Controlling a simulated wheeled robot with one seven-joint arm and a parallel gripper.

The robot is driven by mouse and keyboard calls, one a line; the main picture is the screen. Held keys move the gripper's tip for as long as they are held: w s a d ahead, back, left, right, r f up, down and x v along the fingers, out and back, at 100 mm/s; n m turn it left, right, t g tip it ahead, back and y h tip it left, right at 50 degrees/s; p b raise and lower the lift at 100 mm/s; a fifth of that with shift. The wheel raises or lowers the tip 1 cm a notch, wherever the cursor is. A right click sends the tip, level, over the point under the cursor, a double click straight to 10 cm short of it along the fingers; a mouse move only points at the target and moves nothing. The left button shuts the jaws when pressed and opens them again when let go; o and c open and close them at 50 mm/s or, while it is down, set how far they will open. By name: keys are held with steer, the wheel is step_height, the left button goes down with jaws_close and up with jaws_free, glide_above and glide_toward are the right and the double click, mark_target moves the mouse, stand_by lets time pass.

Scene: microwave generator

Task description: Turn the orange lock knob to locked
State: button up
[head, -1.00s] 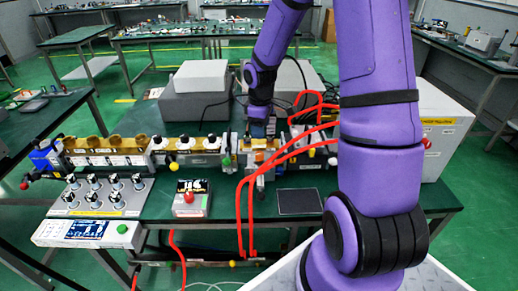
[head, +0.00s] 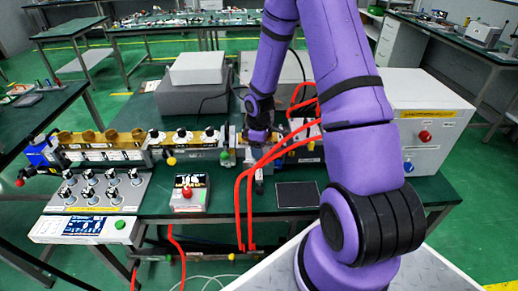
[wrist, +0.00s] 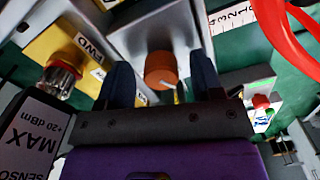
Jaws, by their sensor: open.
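The orange lock knob (wrist: 160,70) shows in the wrist view as a round orange cap on a grey metal block (wrist: 150,35), with a small white mark at its lower edge. My gripper (wrist: 162,78) is open, with one dark finger on each side of the knob. A gap shows at the left finger; contact at the right one cannot be told. In the head view my gripper (head: 258,138) is low over the row of parts at the back of the bench, and I cannot make out the knob there.
A yellow plate marked FWD (wrist: 80,48) with a clear knob (wrist: 62,78) and a black SENSOR MAX box (wrist: 30,135) lie left of my gripper in the wrist view. Red cables (head: 245,195) loop close by. A white cabinet (head: 425,125) stands at the right.

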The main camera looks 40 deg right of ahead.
steer(key=shift+f, duration=0.45)
steer(key=c, duration=0.9)
steer(key=m, duration=0.5)
steer(key=shift+a+m, duration=0.1)
steer(key=shift+m, duration=0.3)
steer(key=m, duration=0.6)
